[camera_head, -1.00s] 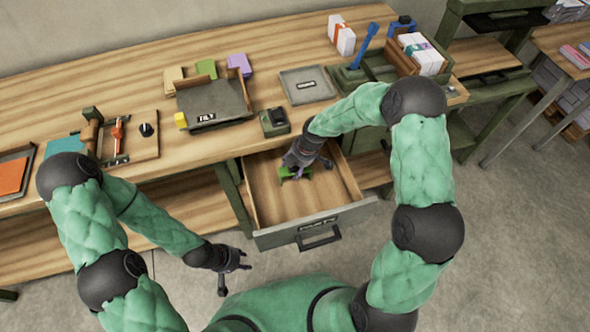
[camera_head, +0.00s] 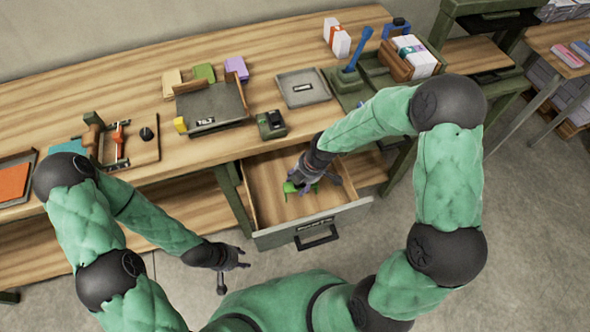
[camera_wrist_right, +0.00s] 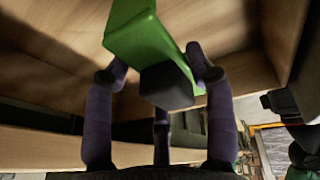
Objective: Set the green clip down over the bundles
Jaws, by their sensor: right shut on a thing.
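The green clip (camera_head: 291,187) is at the open drawer, held by my right gripper (camera_head: 308,178). In the right wrist view my right gripper (camera_wrist_right: 152,78) is shut on the clip (camera_wrist_right: 140,35), with fingers on both sides of its dark block. Whether the clip touches the drawer floor I cannot tell. White paper bundles with a teal band (camera_head: 411,46) stand in a wooden holder at the bench's back right. Another white bundle with an orange band (camera_head: 338,40) stands left of them. My left gripper (camera_head: 236,263) is open and empty, low in front of the bench.
The open drawer (camera_head: 268,185) juts out from the bench. A green press with a blue lever (camera_head: 358,52) stands beside the bundles. A grey tray (camera_head: 303,88), a tilted tray (camera_head: 212,108) and a small dark device (camera_head: 271,124) are on the bench.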

